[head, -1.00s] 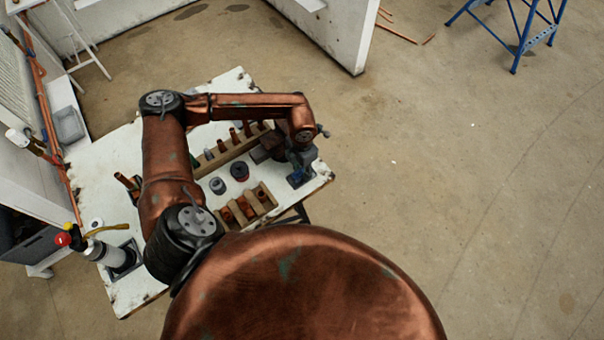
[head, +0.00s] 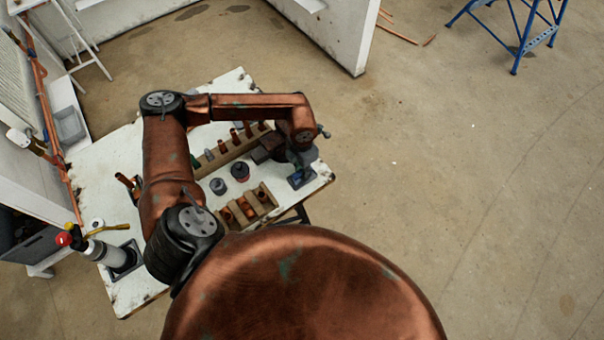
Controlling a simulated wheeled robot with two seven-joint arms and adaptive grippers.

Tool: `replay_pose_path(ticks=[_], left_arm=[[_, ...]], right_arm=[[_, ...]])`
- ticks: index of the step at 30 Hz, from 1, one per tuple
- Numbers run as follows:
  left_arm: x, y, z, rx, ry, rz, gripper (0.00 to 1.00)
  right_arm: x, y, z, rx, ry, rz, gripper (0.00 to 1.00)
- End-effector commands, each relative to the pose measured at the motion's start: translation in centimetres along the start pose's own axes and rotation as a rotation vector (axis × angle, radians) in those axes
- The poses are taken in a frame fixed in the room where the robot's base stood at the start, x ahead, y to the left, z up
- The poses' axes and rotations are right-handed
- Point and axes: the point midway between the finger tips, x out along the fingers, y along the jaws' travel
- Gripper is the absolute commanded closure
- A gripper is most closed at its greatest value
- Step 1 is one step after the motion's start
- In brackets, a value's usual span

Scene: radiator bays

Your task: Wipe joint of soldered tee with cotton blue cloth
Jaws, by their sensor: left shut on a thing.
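My left gripper (head: 298,163) points down at the right end of the white workbench (head: 112,158), below the end of my copper-coloured left arm. It is shut on the blue cloth (head: 301,180), a small blue patch at its fingertips over a dark grey pad near the bench edge. A dark vise (head: 268,147) stands just left of the gripper, partly covered by my wrist. I cannot make out the soldered tee or its joint; my arm hides part of that area. My right gripper is not in view.
A wooden rack (head: 226,152) holds several copper fittings, and a wooden tray (head: 246,208) with copper pieces lies nearer. Two small tins (head: 240,171) stand between them. A gas torch (head: 112,256) stands at the bench's left. Floor to the right is open, with a blue trestle (head: 520,40) beyond.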

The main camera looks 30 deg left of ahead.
Motion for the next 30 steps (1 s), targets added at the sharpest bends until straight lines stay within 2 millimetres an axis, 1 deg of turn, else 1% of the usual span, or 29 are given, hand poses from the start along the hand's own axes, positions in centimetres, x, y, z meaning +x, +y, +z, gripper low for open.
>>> replay_pose_path(ticks=[30], left_arm=[[-4.9,0.0,0.1,0.0,-0.002,0.0,1.0]], right_arm=[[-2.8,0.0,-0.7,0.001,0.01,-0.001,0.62]])
